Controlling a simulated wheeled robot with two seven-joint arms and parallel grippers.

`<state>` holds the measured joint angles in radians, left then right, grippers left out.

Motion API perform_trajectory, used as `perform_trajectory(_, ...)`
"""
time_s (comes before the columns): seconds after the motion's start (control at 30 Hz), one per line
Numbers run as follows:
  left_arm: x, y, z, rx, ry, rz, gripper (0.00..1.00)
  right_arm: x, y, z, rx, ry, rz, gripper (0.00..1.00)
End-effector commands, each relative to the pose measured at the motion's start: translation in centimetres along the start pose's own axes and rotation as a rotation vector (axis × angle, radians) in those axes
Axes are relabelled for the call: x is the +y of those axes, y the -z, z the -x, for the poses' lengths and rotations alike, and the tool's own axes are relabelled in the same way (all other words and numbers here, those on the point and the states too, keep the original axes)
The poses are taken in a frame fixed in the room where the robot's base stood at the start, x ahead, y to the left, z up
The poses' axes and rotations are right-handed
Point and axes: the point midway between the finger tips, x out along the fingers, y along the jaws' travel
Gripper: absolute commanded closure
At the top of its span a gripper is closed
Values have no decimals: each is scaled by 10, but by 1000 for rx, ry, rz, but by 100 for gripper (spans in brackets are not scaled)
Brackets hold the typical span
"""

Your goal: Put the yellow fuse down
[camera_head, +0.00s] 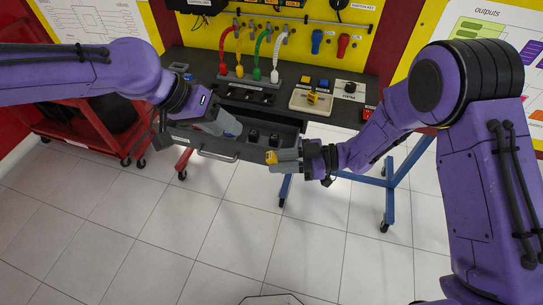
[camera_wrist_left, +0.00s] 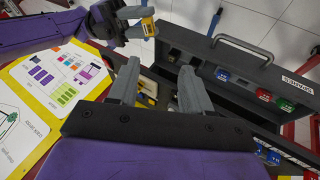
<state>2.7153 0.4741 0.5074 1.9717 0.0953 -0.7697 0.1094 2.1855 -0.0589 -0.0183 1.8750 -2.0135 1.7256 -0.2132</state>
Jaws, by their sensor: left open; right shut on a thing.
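The yellow fuse (camera_head: 271,157) is at the tips of my right gripper (camera_head: 274,158), which is shut on it in front of the drawer's right part. In the left wrist view the yellow fuse (camera_wrist_left: 149,27) shows at the top, held by the right gripper (camera_wrist_left: 138,27). My left gripper (camera_head: 232,130) is over the left part of the open drawer (camera_head: 192,142). In the left wrist view the left gripper (camera_wrist_left: 158,85) has its fingers wide apart with nothing held between them.
The drawer, labelled SPARES, holds blue (camera_wrist_left: 222,74), green (camera_wrist_left: 286,105) and red fuses. Its handle (camera_head: 217,157) faces the open floor. A panel with a yellow switch (camera_head: 312,98) and coloured cables stands behind. A red cart (camera_head: 60,130) is at left.

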Motion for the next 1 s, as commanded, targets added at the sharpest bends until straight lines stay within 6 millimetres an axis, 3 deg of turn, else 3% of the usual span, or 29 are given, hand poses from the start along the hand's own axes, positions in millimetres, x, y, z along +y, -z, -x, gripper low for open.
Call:
perform_trajectory(0.07,9,4,8,15,28,-35,51,0,0,1,0,14,2,100)
perform_trajectory(0.17,32,-10,7,23,116,-68,51,0,0,1,0,17,3,100)
perform_trajectory(0.3,43,-32,-11,122,174,168,51,0,0,1,0,16,3,100)
perform_trajectory(0.47,43,-27,-21,185,141,334,51,0,0,1,0,15,3,100)
perform_trajectory(1.0,26,-11,-122,183,140,334,51,0,0,1,0,15,3,100)
